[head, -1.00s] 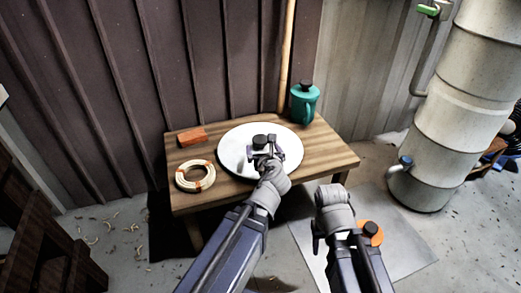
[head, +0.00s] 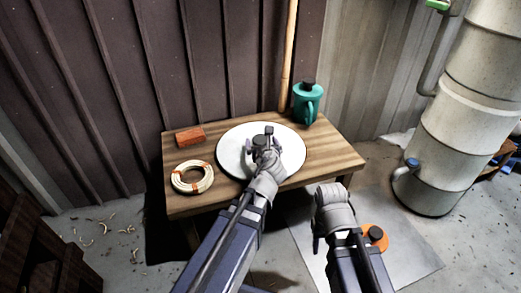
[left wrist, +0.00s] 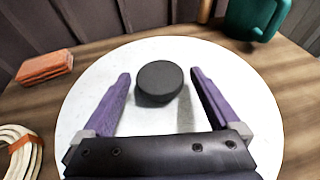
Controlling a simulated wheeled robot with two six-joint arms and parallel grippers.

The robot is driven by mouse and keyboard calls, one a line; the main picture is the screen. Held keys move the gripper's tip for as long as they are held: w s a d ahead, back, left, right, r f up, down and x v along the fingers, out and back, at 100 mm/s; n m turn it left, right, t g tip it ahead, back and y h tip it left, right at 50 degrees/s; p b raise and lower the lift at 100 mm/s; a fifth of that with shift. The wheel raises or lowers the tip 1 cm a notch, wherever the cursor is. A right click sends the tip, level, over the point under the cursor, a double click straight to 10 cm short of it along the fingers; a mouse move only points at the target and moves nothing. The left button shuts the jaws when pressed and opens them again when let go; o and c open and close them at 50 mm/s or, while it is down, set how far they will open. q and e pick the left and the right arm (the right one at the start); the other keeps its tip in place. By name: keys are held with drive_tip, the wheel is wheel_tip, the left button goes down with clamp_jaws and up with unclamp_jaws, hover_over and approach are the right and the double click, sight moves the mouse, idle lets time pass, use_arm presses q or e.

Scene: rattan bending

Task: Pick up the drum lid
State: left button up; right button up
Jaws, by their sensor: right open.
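The drum lid (head: 290,148) is a flat white disc with a black round knob (left wrist: 160,82) at its middle, lying on the wooden table. It fills much of the left wrist view (left wrist: 95,85). My left gripper (head: 262,141) is over the lid at the knob. In the left wrist view its two purple fingers (left wrist: 160,80) are spread, one on each side of the knob, with a gap on both sides. My right gripper (head: 319,232) hangs low in front of the table, empty; its fingers are mostly hidden by its wrist.
On the table (head: 335,157) are an orange-red block (head: 190,137), a bound cane coil (head: 192,178) and a green jug (head: 308,104). A pole (head: 289,55) leans behind. A large pale drum (head: 450,135) stands right. An orange disc (head: 374,240) lies near my right gripper.

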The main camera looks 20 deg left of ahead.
use_arm(q)
clamp_jaws()
idle(0.6)
